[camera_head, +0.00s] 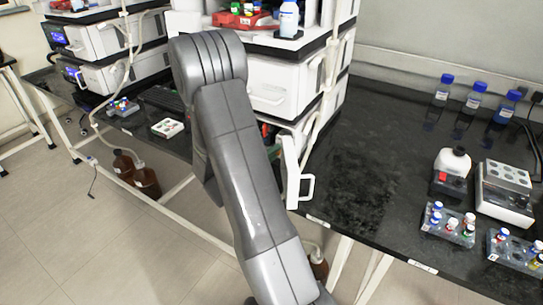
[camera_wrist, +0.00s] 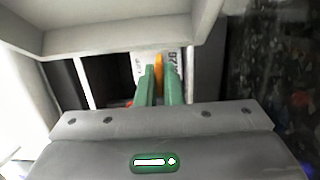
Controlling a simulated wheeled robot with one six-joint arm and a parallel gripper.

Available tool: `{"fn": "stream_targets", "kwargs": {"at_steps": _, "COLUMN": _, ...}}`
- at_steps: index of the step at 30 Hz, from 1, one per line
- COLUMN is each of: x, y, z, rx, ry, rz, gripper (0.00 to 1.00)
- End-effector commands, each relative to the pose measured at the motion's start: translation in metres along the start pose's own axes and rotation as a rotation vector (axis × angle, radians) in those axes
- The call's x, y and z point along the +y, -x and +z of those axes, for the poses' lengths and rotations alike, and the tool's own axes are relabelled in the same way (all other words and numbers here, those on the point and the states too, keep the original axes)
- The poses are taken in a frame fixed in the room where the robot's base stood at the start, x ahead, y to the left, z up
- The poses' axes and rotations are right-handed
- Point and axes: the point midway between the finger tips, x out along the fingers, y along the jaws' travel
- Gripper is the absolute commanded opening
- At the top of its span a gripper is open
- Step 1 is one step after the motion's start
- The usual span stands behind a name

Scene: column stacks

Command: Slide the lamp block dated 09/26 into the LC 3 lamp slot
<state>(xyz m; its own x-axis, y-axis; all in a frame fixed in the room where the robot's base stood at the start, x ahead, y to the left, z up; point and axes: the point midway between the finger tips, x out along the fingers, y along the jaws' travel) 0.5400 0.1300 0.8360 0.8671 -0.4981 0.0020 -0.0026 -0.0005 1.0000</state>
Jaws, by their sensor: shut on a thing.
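In the wrist view, my gripper (camera_wrist: 160,74) has its two green fingers shut on the orange tab of a lamp block (camera_wrist: 175,58). The block has a white face with partly covered print; the right end seems to read "26". It sits straight ahead of the fingers, inside a dark opening (camera_wrist: 107,76) in a white instrument. How deep it sits, and any LC 3 marking, cannot be told.
A white ledge (camera_wrist: 120,38) runs above the opening, with a white wall on its right. The black bench (camera_head: 350,170) is clear right of the stack. Another instrument stack (camera_head: 100,40) stands left.

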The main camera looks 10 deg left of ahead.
Motion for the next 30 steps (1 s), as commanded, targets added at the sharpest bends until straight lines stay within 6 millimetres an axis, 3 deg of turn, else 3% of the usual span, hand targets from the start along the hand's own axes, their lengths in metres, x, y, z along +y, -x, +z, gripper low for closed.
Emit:
{"fn": "stream_targets", "kwargs": {"at_steps": 12, "x": -0.002, "y": 0.001, "z": 0.000, "rx": 0.001, "ry": 0.001, "rz": 0.000, "gripper": 0.00}}
{"fn": "stream_targets", "kwargs": {"at_steps": 15, "x": -0.002, "y": 0.001, "z": 0.000, "rx": 0.001, "ry": 0.001, "rz": 0.000, "gripper": 0.23}}
{"fn": "stream_targets", "kwargs": {"at_steps": 17, "x": -0.002, "y": 0.001, "z": 0.000, "rx": 0.001, "ry": 0.001, "rz": 0.000, "gripper": 0.32}}
{"fn": "stream_targets", "kwargs": {"at_steps": 26, "x": -0.003, "y": 0.003, "z": 0.000, "rx": 0.001, "ry": 0.002, "rz": -0.002, "gripper": 0.32}}
{"fn": "stream_targets", "kwargs": {"at_steps": 30, "x": -0.003, "y": 0.016, "z": -0.001, "rx": 0.004, "ry": 0.002, "rz": -0.001, "gripper": 0.32}}
